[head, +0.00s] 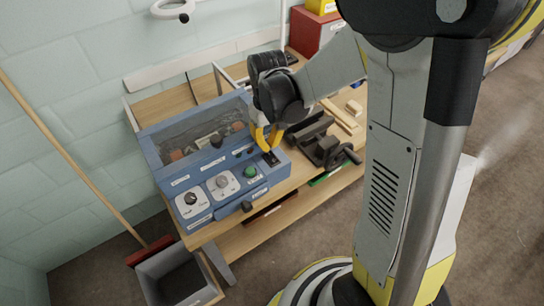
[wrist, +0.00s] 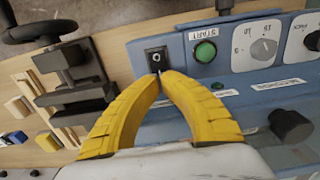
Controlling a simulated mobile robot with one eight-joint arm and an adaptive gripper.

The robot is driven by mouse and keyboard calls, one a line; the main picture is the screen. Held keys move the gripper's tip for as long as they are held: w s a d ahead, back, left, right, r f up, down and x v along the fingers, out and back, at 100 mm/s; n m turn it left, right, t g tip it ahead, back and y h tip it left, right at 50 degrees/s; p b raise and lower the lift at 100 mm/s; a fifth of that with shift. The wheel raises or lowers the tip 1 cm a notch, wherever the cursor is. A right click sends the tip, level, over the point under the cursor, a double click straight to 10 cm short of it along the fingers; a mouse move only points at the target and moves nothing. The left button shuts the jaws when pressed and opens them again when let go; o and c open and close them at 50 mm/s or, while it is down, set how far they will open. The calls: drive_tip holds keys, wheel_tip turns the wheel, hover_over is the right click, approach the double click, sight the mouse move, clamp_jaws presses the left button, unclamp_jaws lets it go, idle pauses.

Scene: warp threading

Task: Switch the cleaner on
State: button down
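In the wrist view the fingertips (wrist: 159,74) are at the lower edge of the switch plate. I cannot tell whether they touch it, or how the switch is set.
A green START button (wrist: 204,51) and a white dial (wrist: 262,44) are beside the switch. A black vise (head: 326,150) stands close by on the wooden bench. A grey bin (head: 178,277) is on the floor, with a long wooden handle (head: 75,160) leaning near it.

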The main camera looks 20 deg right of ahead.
sight(269, 154)
drive_tip(key=shift+f+b, duration=1.6)
drive_tip(key=shift+f, duration=0.25)
idle(0.8)
drive_tip(key=shift+r+p, duration=2.5)
drive_tip(key=shift+r, duration=1.05)
drive_tip(key=shift+s+r+b, duration=0.3)
drive_tip(key=shift+r+b, duration=0.05)
drive_tip(key=shift+r, duration=0.15)
drive_tip(key=s+r+m+t+b, duration=0.1)
drive_tip(key=s+r+t+b, duration=0.1)
drive_tip(key=s, duration=0.4)
drive_tip(key=s+r+m+t+b, duration=0.1)
drive_tip(key=s+r+t+b, duration=0.2)
drive_tip(key=s+t+b, duration=0.2)
drive_tip(key=shift+s+d+r+m, duration=0.15)
drive_tip(key=shift+s+d+m, duration=0.25)
drive_tip(key=shift+s, duration=0.4)
